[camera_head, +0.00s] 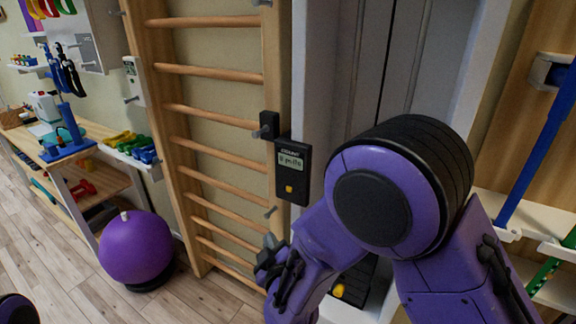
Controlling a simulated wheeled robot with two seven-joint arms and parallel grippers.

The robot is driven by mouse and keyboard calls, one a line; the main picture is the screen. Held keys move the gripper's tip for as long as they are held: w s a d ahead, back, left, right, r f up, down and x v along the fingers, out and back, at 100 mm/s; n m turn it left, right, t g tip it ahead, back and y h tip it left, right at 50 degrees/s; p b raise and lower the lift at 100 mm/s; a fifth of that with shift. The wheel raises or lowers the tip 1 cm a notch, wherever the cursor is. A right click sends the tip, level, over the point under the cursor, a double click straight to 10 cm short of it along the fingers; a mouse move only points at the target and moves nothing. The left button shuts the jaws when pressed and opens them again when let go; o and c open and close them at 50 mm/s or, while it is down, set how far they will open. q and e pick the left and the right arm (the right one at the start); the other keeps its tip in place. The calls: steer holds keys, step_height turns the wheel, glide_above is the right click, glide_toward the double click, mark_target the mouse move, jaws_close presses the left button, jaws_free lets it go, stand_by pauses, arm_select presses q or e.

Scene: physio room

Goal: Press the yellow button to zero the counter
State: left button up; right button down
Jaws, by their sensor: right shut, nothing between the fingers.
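The counter (281,172) is a small black box fixed to the right upright of the wall bars, with a pale screen whose digits are too small to read surely. The yellow button (289,188) sits low on its face and is uncovered. My right gripper (268,246) is shut and empty, below and a little left of the counter in the picture, apart from the button. My right arm fills the picture's right middle. My left gripper is not in view.
Wooden wall bars (212,107) stand left of the counter, with a small black block (269,124) beside it. A purple ball (137,246) rests on the floor at left, near a wooden bench (108,188) with equipment. Blue and green bars stand at right.

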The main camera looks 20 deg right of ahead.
mark_target(289, 189)
arm_select(q)
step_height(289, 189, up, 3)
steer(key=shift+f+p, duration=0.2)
steer(key=shift+p, duration=0.4)
arm_select(e)
step_height(289, 189, up, 7)
steer(key=a+n+t, duration=0.1)
steer(key=shift+w+a+f+n, duration=0.15)
steer(key=shift+w+a+n, duration=0.15)
steer(key=shift+w+a, duration=0.15)
steer(key=shift+d, duration=0.1)
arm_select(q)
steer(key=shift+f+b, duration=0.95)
arm_select(e)
steer(key=shift+w+d, duration=0.9)
steer(key=shift+d, duration=0.25)
steer(key=shift+w+d, duration=0.95)
steer(key=shift+d, duration=0.25)
steer(key=shift+w+d, duration=0.9)
steer(key=shift+d, duration=0.25)
steer(key=shift+w+d, duration=0.25)
steer(key=shift+d, duration=0.05)
